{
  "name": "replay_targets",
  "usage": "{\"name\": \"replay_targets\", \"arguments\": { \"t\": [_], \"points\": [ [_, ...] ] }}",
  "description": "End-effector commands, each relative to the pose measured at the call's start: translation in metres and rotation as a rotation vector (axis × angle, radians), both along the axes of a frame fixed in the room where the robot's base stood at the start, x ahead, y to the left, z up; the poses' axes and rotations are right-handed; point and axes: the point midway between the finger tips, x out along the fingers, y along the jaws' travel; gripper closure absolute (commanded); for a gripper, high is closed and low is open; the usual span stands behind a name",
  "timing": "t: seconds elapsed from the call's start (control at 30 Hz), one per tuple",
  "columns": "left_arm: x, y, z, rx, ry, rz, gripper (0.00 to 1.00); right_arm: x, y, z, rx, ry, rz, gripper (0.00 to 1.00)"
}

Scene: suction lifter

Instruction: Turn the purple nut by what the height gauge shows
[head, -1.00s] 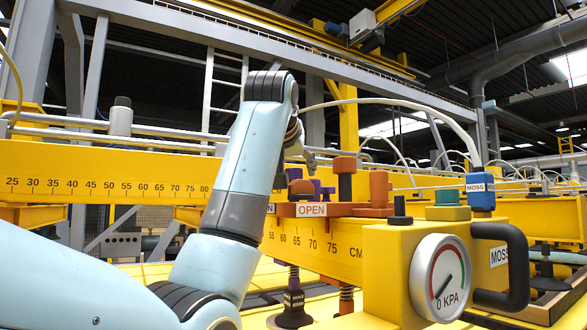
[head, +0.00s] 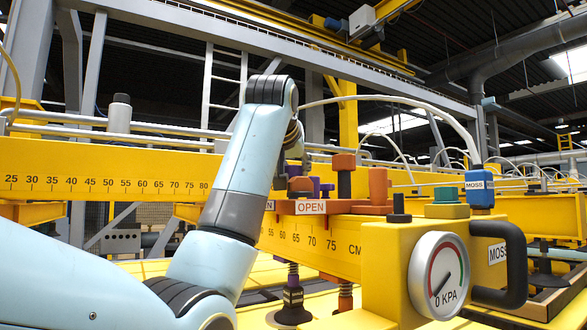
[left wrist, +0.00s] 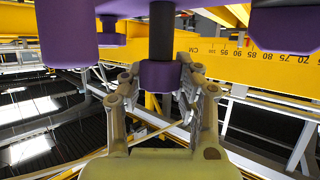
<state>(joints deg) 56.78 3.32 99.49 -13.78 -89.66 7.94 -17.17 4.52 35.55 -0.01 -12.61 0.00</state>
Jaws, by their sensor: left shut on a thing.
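The purple nut (left wrist: 160,76) sits on a dark threaded rod in the left wrist view. My left gripper (left wrist: 158,84) is shut on it, with one finger on each side. In the head view the left gripper (head: 287,167) is at the beam behind the red plate, mostly hidden by my own forearm. Small purple parts (head: 327,190) show beside it, but I cannot tell which is the held nut. Larger purple parts (left wrist: 68,22) hang close by in the left wrist view. I cannot make out a height gauge. My right gripper is not in view.
A yellow block with a round pressure gauge (head: 438,274), marked 0 KPA, and a black handle (head: 512,265) stands at front right. A red plate labelled OPEN (head: 311,207) and orange knobs (head: 344,175) are close to the gripper. Yellow beams (head: 120,170) carry centimetre scales.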

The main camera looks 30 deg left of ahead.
Motion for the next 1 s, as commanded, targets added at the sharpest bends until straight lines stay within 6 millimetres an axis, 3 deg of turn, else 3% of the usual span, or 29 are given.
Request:
{"name": "replay_targets", "arguments": {
  "t": [1.0],
  "points": [
    [0.000, 0.000, 0.002, -0.001, -0.001, -0.512, 1.00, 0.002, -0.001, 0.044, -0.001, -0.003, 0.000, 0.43]
  ]
}}
